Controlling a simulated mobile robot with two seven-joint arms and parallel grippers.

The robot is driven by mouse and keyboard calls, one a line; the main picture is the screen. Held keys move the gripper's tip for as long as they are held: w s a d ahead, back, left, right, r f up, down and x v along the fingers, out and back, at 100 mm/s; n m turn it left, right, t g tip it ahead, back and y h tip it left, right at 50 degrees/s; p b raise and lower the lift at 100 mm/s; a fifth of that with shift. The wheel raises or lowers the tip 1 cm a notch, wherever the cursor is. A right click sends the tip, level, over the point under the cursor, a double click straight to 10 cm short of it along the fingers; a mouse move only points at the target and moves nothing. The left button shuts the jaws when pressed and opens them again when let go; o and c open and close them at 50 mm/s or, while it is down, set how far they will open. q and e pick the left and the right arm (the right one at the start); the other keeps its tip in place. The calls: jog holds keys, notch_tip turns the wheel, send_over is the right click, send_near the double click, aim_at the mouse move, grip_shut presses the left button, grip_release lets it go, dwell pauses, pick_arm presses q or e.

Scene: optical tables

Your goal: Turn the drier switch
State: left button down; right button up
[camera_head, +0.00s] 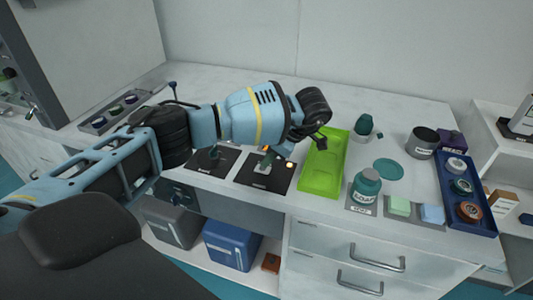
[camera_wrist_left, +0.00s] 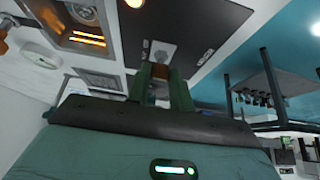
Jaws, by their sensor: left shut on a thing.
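My left gripper (camera_head: 267,161) reaches down onto a black panel (camera_head: 280,182) on the worktop, partly behind my left arm. In the left wrist view, the two green fingers of this gripper (camera_wrist_left: 160,88) are close together, shut on a small brownish piece between them. This piece, apparently the drier switch (camera_wrist_left: 159,72), sits at a small grey plate (camera_wrist_left: 161,52) on the dark panel (camera_wrist_left: 190,20). The labels beside it are too small to read. Which way the switch points cannot be told. My right gripper is not in view.
A green tray (camera_head: 322,182) lies right of the panel. A teal-capped jar (camera_head: 366,188) and a blue tray (camera_head: 466,220) of round containers stand further right. Orange lights (camera_wrist_left: 88,40) glow on a metal unit in the left wrist view. The worktop behind is mostly clear.

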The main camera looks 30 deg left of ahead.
pick_arm(q)
jog(key=shift+d+f+y, duration=0.1)
jog(key=shift+d+y, duration=0.1)
jog(key=shift+y, duration=0.3)
jog(key=shift+w+d+y, duration=0.1)
jog(key=shift+y, duration=0.3)
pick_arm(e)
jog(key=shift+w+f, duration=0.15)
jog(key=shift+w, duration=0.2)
pick_arm(q)
jog(key=shift+f, duration=0.1)
jog(key=c, duration=1.3)
grip_release()
jog(key=shift+c, duration=0.2)
jog(key=shift+o, duration=0.5)
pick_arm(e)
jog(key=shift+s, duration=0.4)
